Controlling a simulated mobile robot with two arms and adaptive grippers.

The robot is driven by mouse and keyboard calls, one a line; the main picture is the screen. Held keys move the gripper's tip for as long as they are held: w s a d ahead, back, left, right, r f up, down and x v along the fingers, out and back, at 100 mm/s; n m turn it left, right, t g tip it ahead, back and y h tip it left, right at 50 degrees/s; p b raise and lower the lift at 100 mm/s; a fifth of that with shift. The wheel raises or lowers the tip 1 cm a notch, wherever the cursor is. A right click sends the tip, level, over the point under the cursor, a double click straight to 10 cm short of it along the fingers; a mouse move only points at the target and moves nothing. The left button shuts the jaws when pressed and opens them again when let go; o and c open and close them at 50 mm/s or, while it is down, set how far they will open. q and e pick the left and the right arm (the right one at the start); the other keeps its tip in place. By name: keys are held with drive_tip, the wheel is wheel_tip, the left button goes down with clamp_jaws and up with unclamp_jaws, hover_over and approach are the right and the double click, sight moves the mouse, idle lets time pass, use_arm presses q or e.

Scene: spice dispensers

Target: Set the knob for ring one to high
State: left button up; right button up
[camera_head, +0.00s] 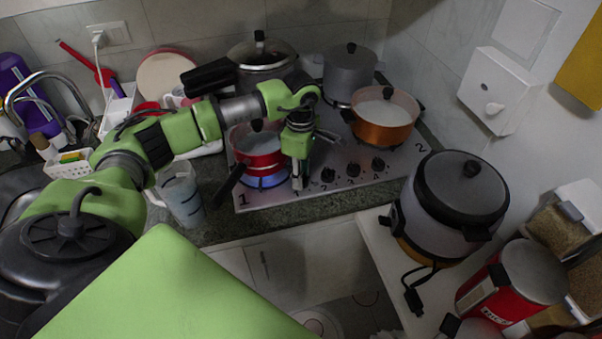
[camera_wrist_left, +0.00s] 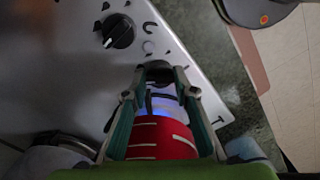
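The stove (camera_head: 400,158) bears a "1" at its front left corner and a "2" at its right. A red pot (camera_head: 262,143) stands on the left ring, with a blue glow under it. My left gripper (camera_head: 299,184) points down at the stove's front edge, just right of this pot. It hides the leftmost knob spot in the head view. In the left wrist view my left gripper (camera_wrist_left: 158,92) has its fingers apart, and a dark knob-like shape (camera_wrist_left: 158,71) shows between the tips; contact is unclear. Another knob (camera_head: 328,175) is to its right, also in the left wrist view (camera_wrist_left: 118,31). My right gripper is out of view.
The red pot's black handle (camera_head: 229,187) juts out over the front left edge. A measuring cup (camera_head: 184,198) stands left of the stove. An orange pot (camera_head: 383,121) and two larger pots occupy the back and right. A cooker (camera_head: 459,190) stands at the right front.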

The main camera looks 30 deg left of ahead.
use_arm(q)
drive_tip(key=shift+c, duration=0.6)
drive_tip(key=m+b, duration=0.1)
drive_tip(key=b, duration=0.1)
drive_tip(key=shift+f+m+b, duration=0.25)
drive_tip(key=shift+m+b, duration=0.1)
drive_tip(key=shift+m, duration=0.05)
drive_tip(key=shift+r+m+b, duration=0.15)
drive_tip(key=shift+m+b, duration=0.25)
drive_tip(key=shift+m, duration=0.1)
drive_tip(key=shift+r, duration=0.1)
drive_tip(key=o, duration=1.1)
drive_tip(key=shift+r, duration=0.1)
wheel_tip(320, 180, up, 12)
